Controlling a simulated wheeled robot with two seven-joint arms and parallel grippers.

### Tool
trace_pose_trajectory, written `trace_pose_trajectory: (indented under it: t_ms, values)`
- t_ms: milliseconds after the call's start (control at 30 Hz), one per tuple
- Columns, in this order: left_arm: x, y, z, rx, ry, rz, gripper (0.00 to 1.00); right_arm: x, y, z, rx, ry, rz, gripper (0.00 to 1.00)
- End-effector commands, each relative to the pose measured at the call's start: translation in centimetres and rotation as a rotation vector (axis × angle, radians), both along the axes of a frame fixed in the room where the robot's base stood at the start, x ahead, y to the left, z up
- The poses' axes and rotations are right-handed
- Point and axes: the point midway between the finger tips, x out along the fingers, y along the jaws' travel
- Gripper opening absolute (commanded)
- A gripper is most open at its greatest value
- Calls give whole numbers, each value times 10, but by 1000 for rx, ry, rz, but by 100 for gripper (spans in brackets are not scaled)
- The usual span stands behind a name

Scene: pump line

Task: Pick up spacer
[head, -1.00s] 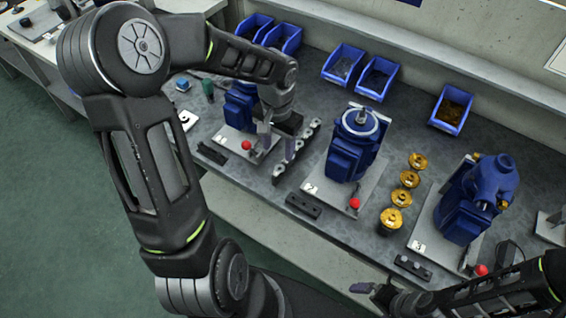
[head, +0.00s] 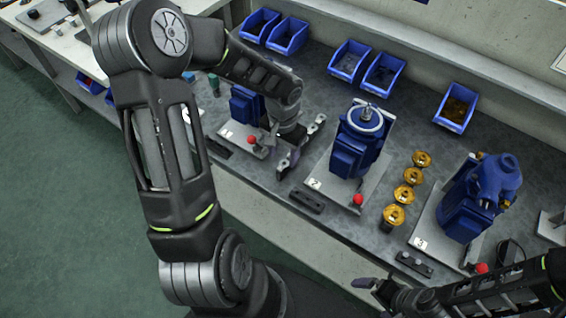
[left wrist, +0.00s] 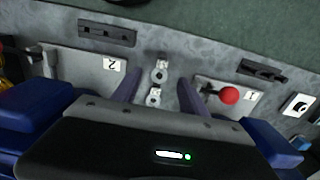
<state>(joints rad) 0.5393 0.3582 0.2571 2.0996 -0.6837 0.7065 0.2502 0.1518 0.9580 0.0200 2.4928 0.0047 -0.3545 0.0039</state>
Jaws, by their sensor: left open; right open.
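Small silver ring-shaped parts, which look like the spacers (left wrist: 160,72), stand in a row on the bench between the plates marked 1 and 2. A nearer one (left wrist: 153,98) lies between the fingers of my left gripper (left wrist: 158,90) in the left wrist view. In the head view my left gripper (head: 290,158) is over this row and hides most of it; one silver part (head: 317,122) shows at its far right side. The left gripper is open, with its fingers either side of the row and nothing clearly held. My right gripper (head: 374,287) is open and empty at the bench's front edge.
Blue pumps stand close on both sides: pump 1 (head: 246,104) left, pump 2 (head: 357,143) right, each with a red knob. Gold parts (head: 408,176) stand in a row further right, beside pump 3 (head: 470,205). Blue bins (head: 348,60) line the back.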

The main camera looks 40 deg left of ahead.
Motion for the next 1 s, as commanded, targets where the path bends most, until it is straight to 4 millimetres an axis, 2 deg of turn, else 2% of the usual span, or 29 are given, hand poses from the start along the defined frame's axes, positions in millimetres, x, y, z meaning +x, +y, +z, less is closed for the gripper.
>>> trace_pose_trajectory:
  t_ms: [100, 200, 1000]
  values:
    - [-1, 0, -17, -1, 3, 0, 51, 0, 0, 2, -1, 1, 0, 100]
    - [0, 0, -23, -1, 0, -1, 51, 0, 0, 3, -1, 1, -1, 100]
    - [0, 0, -25, 0, -1, 0, 51, 0, 0, 1, -1, 1, -1, 100]
